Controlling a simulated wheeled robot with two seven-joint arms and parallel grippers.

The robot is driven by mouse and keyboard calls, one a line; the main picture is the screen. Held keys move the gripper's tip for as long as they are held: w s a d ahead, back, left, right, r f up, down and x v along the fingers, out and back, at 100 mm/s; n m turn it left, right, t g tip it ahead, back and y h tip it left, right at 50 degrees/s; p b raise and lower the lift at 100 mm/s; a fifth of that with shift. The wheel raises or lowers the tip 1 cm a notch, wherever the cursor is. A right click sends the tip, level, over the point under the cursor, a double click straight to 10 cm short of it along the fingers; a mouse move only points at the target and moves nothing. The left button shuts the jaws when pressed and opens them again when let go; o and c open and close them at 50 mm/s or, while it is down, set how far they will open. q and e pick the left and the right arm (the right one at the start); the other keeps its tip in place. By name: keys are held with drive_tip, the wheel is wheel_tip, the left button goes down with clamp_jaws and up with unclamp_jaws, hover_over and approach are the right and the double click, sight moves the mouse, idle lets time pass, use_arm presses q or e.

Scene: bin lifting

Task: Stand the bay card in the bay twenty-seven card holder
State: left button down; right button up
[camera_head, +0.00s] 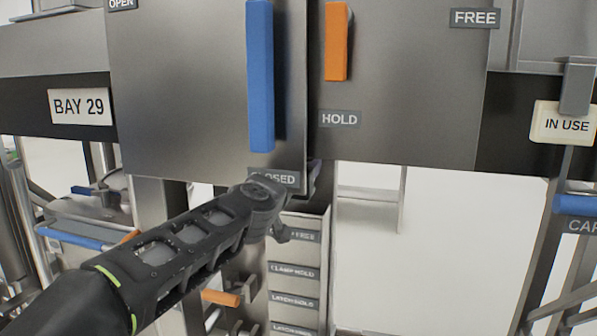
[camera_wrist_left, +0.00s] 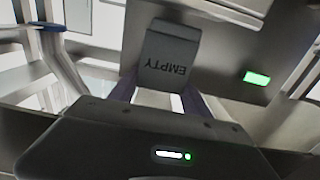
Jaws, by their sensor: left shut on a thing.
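My left gripper (camera_head: 300,188) reaches in from the lower left in the head view, its fingers partly hidden at the lower edge of the grey panel by the CLOSED label. In the left wrist view it is shut on a grey card (camera_wrist_left: 172,58) reading EMPTY, upside down in that picture. The card is hidden in the head view. At the right a cream IN USE card (camera_head: 562,125) sits under a grey clip (camera_head: 577,88). No bay twenty-seven label is readable. My right gripper is not in view.
A blue bar handle (camera_head: 260,78) and an orange handle (camera_head: 336,42) stand on grey panels. A BAY 29 plate (camera_head: 80,106) is at the left. Below my gripper is a column of labels (camera_head: 294,271) with an orange lever (camera_head: 220,298). White open space lies right of the column.

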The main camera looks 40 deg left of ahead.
use_arm(q)
drive_tip(key=shift+w+f+b, duration=0.2)
drive_tip(key=shift+f+b, duration=0.55)
drive_tip(key=shift+f, duration=0.15)
drive_tip(key=shift+s+r, duration=0.15)
drive_tip(key=shift+s, duration=0.05)
drive_tip(key=shift+f, duration=0.2)
drive_tip(key=shift+c, duration=2.4)
unclamp_jaws()
drive_tip(key=shift+r, duration=0.1)
drive_tip(key=shift+r, duration=0.15)
drive_tip(key=v, duration=1.2)
